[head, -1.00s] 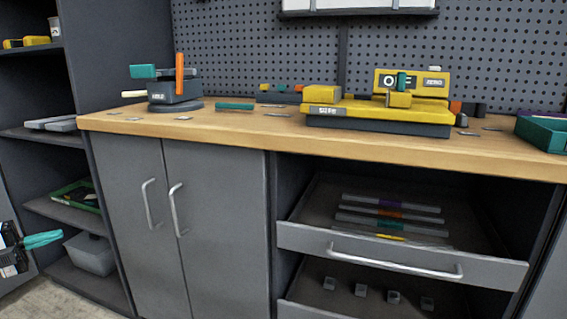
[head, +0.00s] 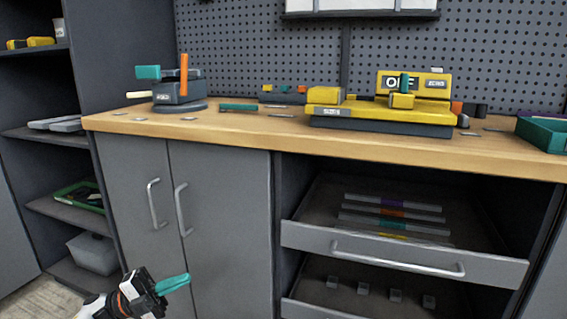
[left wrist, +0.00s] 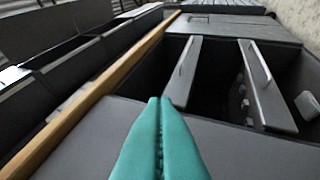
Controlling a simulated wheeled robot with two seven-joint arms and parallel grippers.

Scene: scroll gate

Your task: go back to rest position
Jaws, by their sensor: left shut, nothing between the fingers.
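My left gripper (head: 174,284) shows at the bottom left of the head view, low in front of the grey cabinet doors and below the worktop. Its two teal fingers lie together, shut, with nothing between them. In the left wrist view the teal fingers (left wrist: 158,140) are pressed side by side, over the grey cabinet front, with the wooden worktop edge to their left. My right gripper is in neither view.
The wooden worktop (head: 240,128) carries a yellow machine (head: 375,110) and a grey vise-like device (head: 178,92). An open drawer (head: 400,262) juts out at the right, with another open below it. A shelf unit (head: 48,134) stands at the left.

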